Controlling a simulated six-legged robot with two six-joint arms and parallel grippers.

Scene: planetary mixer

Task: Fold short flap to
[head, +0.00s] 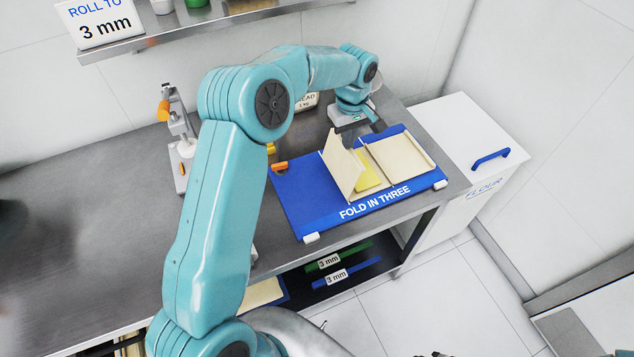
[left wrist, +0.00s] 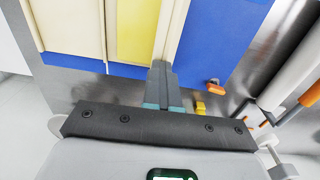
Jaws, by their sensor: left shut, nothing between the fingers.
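A pale dough sheet in hinged panels lies on the blue board (head: 300,205), which is marked "FOLD IN THREE". The left flap (head: 342,163) is raised and tilted. A yellow slab (head: 368,172) lies beside it, partly hidden by it. The right panel (head: 402,157) lies flat. My left gripper (head: 351,143) is shut and empty, at the far edge of the board by the raised flap. In the left wrist view its closed fingers (left wrist: 160,72) are at the end of the flap's edge (left wrist: 169,35); I cannot tell whether they touch.
A white flour bin (head: 470,140) with a blue handle stands right of the steel counter (head: 90,225). An orange-handled device (head: 180,135) stands behind my arm. A shelf (head: 190,30) runs above. The counter's left part is mostly clear.

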